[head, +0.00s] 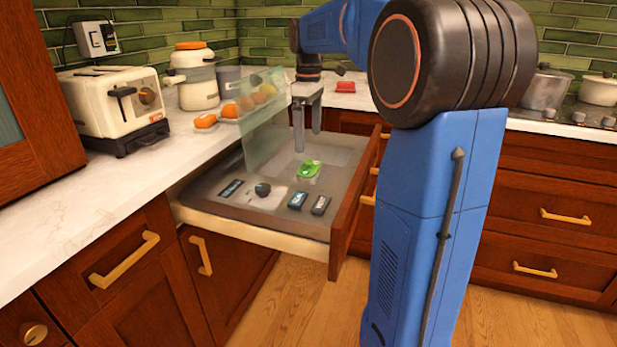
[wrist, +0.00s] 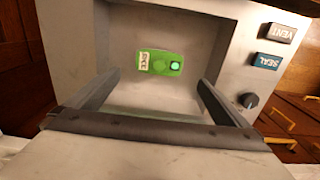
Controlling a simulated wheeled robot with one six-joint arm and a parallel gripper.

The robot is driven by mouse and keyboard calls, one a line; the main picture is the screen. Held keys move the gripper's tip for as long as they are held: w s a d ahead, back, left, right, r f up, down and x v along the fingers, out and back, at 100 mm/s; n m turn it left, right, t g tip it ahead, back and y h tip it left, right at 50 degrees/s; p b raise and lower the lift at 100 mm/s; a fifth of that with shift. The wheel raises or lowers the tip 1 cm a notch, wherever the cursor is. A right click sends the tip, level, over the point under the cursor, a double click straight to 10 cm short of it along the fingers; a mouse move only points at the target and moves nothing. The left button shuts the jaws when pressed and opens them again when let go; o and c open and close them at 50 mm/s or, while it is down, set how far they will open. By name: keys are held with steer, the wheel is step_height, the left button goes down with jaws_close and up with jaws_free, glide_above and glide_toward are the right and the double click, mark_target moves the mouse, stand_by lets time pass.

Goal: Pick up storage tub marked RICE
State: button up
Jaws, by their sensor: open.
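The storage tub is green (head: 310,169) and lies in the recessed chamber of the open drawer. In the wrist view the tub (wrist: 160,63) has a white label that seems to read RICE, and a bright green round spot. My gripper (head: 307,141) is open and empty, pointing down above the chamber. In the wrist view its fingers (wrist: 160,76) stand apart on either side of the chamber, with the tub between and a little beyond the tips. Nothing touches the tub.
A raised clear lid (head: 262,128) stands at the drawer's left. The drawer deck has a VENT button (wrist: 279,33), a SEAL button (wrist: 268,61) and a dark knob (wrist: 249,100). A toaster (head: 118,100) and orange items (head: 206,121) are on the counter.

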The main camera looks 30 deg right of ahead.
mark_target(309, 161)
step_height(309, 161, down, 11)
steer(key=shift+d+f, duration=0.15)
steer(key=shift+f, duration=0.05)
stand_by(0.5)
steer(key=shift+c, duration=0.6)
